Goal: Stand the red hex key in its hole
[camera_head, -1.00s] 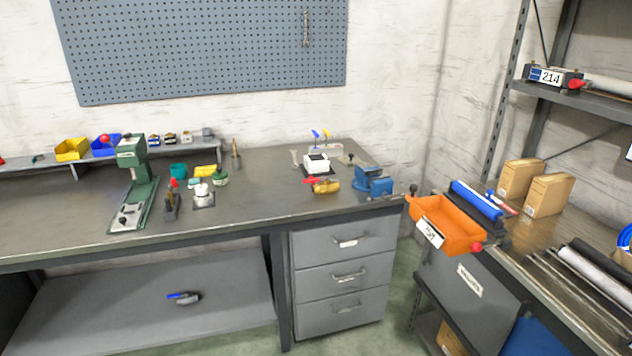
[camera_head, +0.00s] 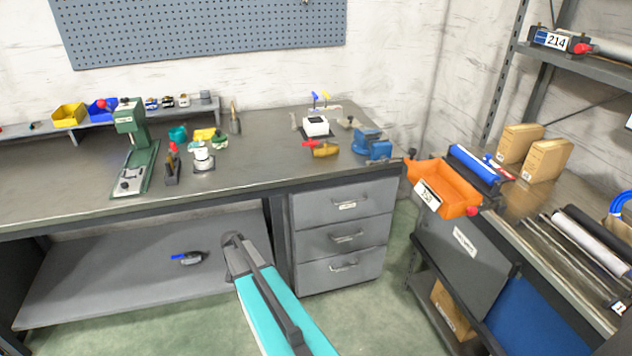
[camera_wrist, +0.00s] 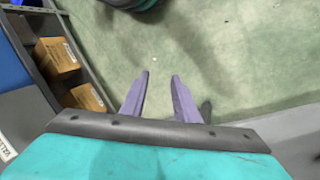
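A small red piece (camera_head: 309,143) lies on the workbench beside a brass-coloured body (camera_head: 325,150). I cannot tell whether it is the red hex key or that body's handle. Behind it, a blue-topped piece (camera_head: 315,97) and a yellow-topped piece (camera_head: 326,97) stand upright near a white block (camera_head: 316,126); they look like hex keys. The hole is too small to make out. My gripper (camera_wrist: 160,75) is open and empty in the wrist view, above the green floor, away from the bench top.
A blue vise (camera_head: 371,146) stands at the bench's right end. A green press (camera_head: 135,150) stands further left. An orange bin (camera_head: 447,190) sits on the right-hand bench (camera_head: 510,235). Drawers (camera_head: 343,238) are under the bench.

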